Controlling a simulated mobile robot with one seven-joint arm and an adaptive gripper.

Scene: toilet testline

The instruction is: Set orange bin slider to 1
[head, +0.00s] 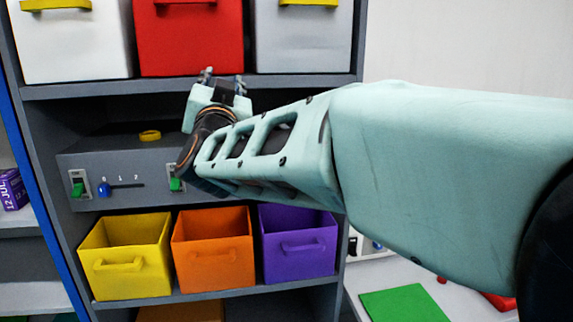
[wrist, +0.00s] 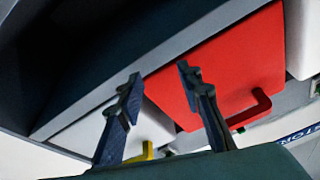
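The orange bin (head: 214,250) stands on the lower shelf between the yellow bin and the purple bin. A grey control panel (head: 125,162) sits above these bins. At its left it has a green switch (head: 78,184) and a blue slider knob (head: 103,190) at the 0 end of a 0-1-2 slot. Another green switch (head: 176,184) shows above the orange bin; the panel to its right is hidden behind my arm. My gripper (head: 224,82) is in front of the upper shelf edge, below the red bin. In the wrist view its fingers (wrist: 160,85) are apart with nothing between them.
The red bin (head: 190,40) stands above my gripper and also shows in the wrist view (wrist: 225,70). A yellow ring (head: 150,135) lies on the panel's top. The yellow bin (head: 125,255) and purple bin (head: 298,243) flank the orange one. A green sheet (head: 403,305) lies at right.

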